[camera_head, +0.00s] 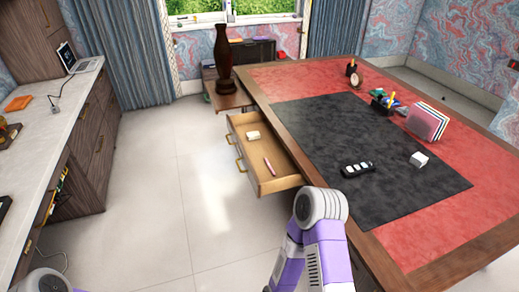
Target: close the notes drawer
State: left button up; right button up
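The drawer (279,147) juts out from the left side of the desk (384,253) and stands open. It is light wood with brass handles on its front. A cream block, perhaps a notepad (253,135), and a pink stick-like thing (270,167) lie inside it. My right arm, purple and white, rises at the bottom centre, near the drawer's near corner. Its gripper is not in view. Only a small piece of my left arm shows at the bottom left edge, and its gripper is not in view either.
On the desk's dark mat (400,185) lie a black case with white pieces (358,168) and a white cube (418,159). A dark vase (223,60) stands on a low wooden surface beyond the drawer. The floor (190,190) left of the drawer is clear up to the counter (60,105).

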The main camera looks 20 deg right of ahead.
aim_at(252, 154)
jog(key=z, duration=0.3)
jog(key=i, duration=0.35)
jog(key=z, duration=0.3)
jog(key=k, duration=0.5)
jog(key=u, duration=0.85)
jog(key=i, duration=1.2)
jog(key=z, duration=1.25)
jog(key=i, duration=0.95)
jog(key=z, duration=0.25)
